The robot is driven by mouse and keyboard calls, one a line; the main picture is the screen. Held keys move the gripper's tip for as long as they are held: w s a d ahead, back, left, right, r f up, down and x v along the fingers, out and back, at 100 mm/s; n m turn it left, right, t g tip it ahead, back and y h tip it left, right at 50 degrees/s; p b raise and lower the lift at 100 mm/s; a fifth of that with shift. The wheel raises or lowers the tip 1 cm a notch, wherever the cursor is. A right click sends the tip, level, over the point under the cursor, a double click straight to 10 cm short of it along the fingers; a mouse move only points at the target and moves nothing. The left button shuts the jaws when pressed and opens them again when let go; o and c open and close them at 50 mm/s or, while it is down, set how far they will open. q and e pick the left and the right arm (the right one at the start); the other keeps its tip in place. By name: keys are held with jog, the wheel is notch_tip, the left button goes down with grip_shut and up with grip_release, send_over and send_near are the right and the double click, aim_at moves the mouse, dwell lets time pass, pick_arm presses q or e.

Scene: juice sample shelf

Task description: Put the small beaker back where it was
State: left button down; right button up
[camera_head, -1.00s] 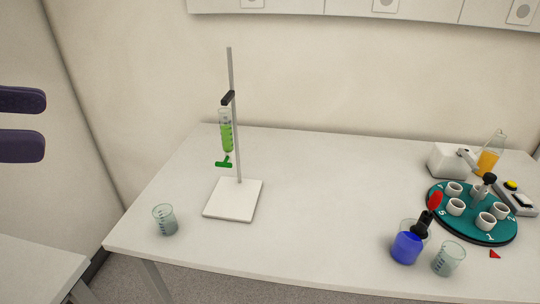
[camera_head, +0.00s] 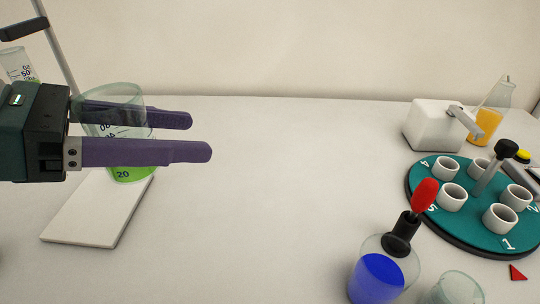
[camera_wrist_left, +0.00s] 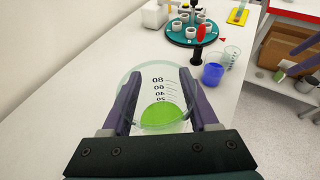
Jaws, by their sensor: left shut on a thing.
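A clear beaker (camera_head: 130,174) with green liquid and printed marks is between the two purple fingers of my left gripper (camera_head: 200,136). The fingers are shut on its sides and hold it up in front of the stand's white base plate (camera_head: 85,225). In the left wrist view the held beaker (camera_wrist_left: 160,117) shows its open rim and the green liquid low inside. A second clear beaker (camera_head: 458,290) stands at the front right, cut by the bottom edge.
A teal round rack (camera_head: 470,225) with white cups, a white device (camera_head: 427,125) and an orange-filled flask (camera_head: 490,122) stand at the right. The table's middle is clear.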

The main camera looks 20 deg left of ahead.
pick_arm(q)
jog(key=b, duration=0.7)
send_over(212, 259)
notch_tip(212, 259, down, 16)
jog(key=shift+f, duration=0.2)
jog(key=shift+f+b, duration=0.75)
jog(key=shift+f, duration=1.4)
jog(key=shift+f, duration=0.2)
jog(key=shift+c, duration=0.8)
grip_release()
jog(key=shift+r, duration=0.1)
jog(key=shift+r, duration=0.2)
jog(key=p+v, duration=0.1)
jog(key=v, duration=1.1)
